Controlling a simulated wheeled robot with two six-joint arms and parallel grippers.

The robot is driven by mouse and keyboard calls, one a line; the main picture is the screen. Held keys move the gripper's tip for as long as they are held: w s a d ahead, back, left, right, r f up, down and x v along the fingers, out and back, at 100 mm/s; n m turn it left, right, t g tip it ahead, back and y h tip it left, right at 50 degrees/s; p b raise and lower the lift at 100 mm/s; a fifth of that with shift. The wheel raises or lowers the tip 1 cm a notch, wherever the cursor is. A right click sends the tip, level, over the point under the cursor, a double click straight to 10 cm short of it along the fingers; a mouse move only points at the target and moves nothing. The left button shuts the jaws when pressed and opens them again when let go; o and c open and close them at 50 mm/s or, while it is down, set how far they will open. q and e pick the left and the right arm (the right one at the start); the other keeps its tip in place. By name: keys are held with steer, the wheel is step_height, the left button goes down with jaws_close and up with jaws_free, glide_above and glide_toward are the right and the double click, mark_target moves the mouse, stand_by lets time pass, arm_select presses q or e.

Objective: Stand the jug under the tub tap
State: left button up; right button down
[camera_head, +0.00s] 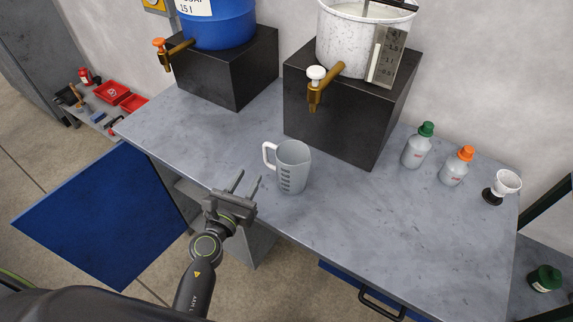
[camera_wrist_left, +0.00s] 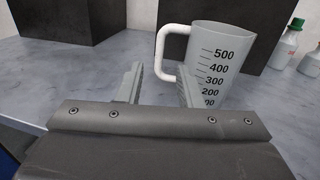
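The jug (camera_head: 291,168) is a grey translucent measuring jug with dark marks and a white handle. It stands upright on the grey bench, in front of the right black block. It also shows in the left wrist view (camera_wrist_left: 219,62), its handle at its left. The white tub (camera_head: 345,48) sits on that block, with a brass tap (camera_head: 316,88) with a white knob on its front left. My left gripper (camera_head: 248,182) is open and empty, just left of and in front of the jug, its fingers pointing towards the handle. My right gripper is not in view.
A blue drum (camera_head: 218,24) with an orange-knobbed tap stands on the left black block (camera_head: 222,72). Two bottles, one green-capped (camera_head: 418,146) and one orange-capped (camera_head: 456,167), and a white cup-like item (camera_head: 504,186) stand at right. The bench (camera_head: 385,235) is clear at front right.

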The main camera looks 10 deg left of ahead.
mark_target(264, 153)
arm_select(q)
steer(key=w, duration=0.3)
steer(key=w+d, duration=0.1)
steer(key=w, duration=0.7)
steer(key=shift+w+d+f, duration=0.15)
steer(key=shift+d+f, duration=0.15)
steer(key=shift+d, duration=0.1)
jaws_close()
